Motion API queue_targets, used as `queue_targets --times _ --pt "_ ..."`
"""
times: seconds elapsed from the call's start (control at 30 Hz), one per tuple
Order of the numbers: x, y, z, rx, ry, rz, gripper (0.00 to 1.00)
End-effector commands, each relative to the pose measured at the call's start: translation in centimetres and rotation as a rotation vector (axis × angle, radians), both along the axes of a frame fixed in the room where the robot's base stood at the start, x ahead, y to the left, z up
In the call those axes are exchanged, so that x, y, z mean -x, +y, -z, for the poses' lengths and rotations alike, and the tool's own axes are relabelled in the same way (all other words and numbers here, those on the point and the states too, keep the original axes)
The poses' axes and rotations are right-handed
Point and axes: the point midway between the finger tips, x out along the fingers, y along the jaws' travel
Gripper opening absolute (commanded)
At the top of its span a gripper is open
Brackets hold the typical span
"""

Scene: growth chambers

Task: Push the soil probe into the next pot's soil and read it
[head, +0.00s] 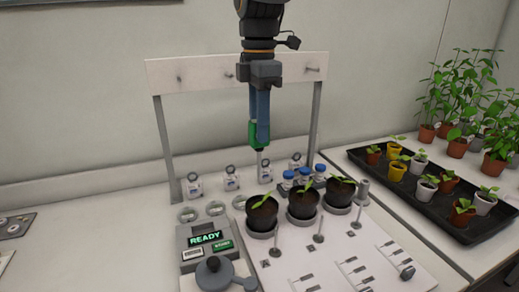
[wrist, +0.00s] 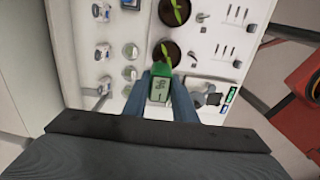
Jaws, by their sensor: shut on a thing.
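My gripper (head: 262,138) is shut on the green soil probe (head: 253,130) and holds it above the bench, behind and above the pots in the head view. In the wrist view the probe (wrist: 160,90) sits between the fingertips (wrist: 161,72) with its small display facing the camera; its characters are too small to read. Three dark pots with seedlings stand in a row: left (head: 262,216), middle (head: 302,206) and right (head: 340,194). Two pots (wrist: 168,54) show in the wrist view, ahead of the probe.
A grey device (head: 205,255) with a READY screen stands left of the pots. Small labelled bottles (head: 231,178) stand behind, under a white peg rail (head: 200,72). Blue-capped vials (head: 288,180) stand close behind the pots. A black tray (head: 440,215) of seedlings lies right.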

Motion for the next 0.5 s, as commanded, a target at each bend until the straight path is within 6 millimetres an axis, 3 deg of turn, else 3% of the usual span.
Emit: queue_targets --times 0.2,0.5 --pt "-0.1 0.0 -3.0 0.000 -0.001 0.000 0.00" --pt "-0.4 -0.4 -4.4 0.001 0.002 -0.023 0.00"
